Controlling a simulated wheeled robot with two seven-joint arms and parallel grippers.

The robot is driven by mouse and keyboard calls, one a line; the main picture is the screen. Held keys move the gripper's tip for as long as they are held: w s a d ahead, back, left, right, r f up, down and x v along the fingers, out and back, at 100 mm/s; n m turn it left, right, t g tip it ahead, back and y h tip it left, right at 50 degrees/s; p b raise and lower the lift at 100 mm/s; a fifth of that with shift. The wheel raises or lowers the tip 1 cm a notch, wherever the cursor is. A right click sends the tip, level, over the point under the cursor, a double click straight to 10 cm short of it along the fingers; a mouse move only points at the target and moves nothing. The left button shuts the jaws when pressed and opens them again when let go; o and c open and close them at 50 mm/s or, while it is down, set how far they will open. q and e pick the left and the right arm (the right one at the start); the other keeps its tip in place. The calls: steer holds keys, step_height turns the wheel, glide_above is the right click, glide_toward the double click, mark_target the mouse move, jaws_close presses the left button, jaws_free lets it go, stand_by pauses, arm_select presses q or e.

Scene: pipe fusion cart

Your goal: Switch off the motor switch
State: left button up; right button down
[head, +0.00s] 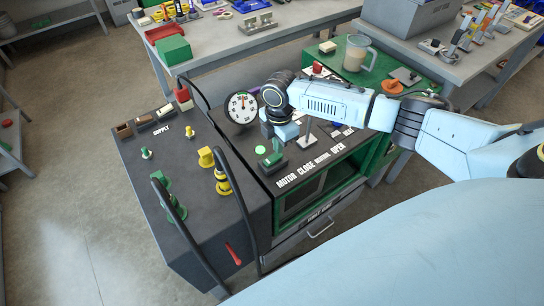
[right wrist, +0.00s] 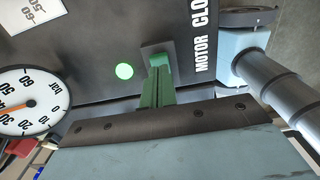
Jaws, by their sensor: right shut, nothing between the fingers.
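The motor switch (head: 272,158) is a green lever on a dark base, beside the word MOTOR on the black cart top. It also shows in the right wrist view (right wrist: 160,78), where its near end is partly hidden behind the edge of my gripper. A round green lamp (head: 260,149) beside it looks lit, and is bright in the right wrist view (right wrist: 124,71). My right gripper (head: 281,143) is shut and empty, pointing down right at the lever. I cannot tell whether it touches the lever. My left gripper is not in view.
A round dial gauge (head: 242,107) stands just left of my right wrist. A metal lever (head: 307,135) stands to the right near CLOSE, NEUTRAL and OPEN. Yellow valves (head: 207,157) and black hoses (head: 237,212) occupy the cart's left part.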

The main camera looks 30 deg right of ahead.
steer(key=shift+f+b, duration=0.5)
steer(key=shift+f, duration=0.55)
stand_by(0.7)
step_height(320, 180, up, 7)
steer(key=p, duration=0.8)
steer(key=shift+r, duration=0.1)
stand_by(0.4)
